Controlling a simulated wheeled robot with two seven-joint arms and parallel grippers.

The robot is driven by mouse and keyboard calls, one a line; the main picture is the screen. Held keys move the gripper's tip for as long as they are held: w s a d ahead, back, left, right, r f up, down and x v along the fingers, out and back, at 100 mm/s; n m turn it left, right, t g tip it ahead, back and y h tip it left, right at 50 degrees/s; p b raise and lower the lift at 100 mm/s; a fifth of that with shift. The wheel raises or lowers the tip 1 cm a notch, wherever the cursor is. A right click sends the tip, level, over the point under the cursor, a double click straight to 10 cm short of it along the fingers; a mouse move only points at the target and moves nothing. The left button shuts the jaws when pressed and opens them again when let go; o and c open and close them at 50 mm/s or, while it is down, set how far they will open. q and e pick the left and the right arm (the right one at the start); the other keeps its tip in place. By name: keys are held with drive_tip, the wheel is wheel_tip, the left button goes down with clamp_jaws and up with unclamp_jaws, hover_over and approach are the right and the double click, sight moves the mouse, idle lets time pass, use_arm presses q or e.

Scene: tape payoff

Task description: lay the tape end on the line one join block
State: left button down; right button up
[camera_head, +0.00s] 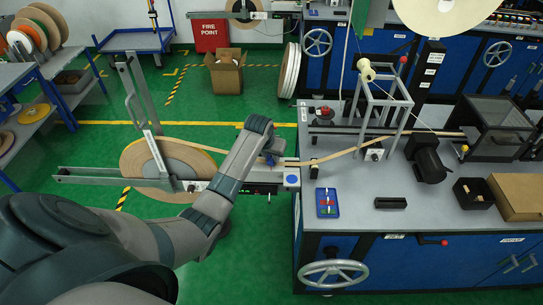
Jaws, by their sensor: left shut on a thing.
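My left gripper (271,157) is at the left end of the grey bench, beside the start of the tape path. It is shut on the tape end, though the fingers are small and the grip itself is hard to see. The tan tape (195,146) runs from the big tape reel (143,158) on the left toward the gripper, partly behind my arm. Another tan strip (335,154) runs from beside the gripper rightward to the roller frame. A small block with a blue spot (292,179), perhaps the join block, is just below right of the gripper. My right gripper is out of view.
The bench (340,225) carries a blue tray (327,203), a black motor (427,160), a metal roller frame (383,108) and a cardboard box (516,196). A handwheel (334,273) is on its front. A fire point bin (210,35) and open carton (225,72) stand behind.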

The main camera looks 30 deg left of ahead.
use_arm(q)
drive_tip(key=shift+s+f, duration=0.1)
drive_tip(key=shift+f, duration=0.05)
idle(0.3)
drive_tip(key=c, duration=1.5)
unclamp_jaws()
drive_tip(key=shift+d, duration=0.1)
drive_tip(key=shift+s+r, duration=0.15)
drive_tip(key=shift+r, duration=0.25)
drive_tip(key=shift+b+v, duration=2.15)
drive_tip(key=shift+v, duration=6.2)
drive_tip(key=shift+s, duration=0.1)
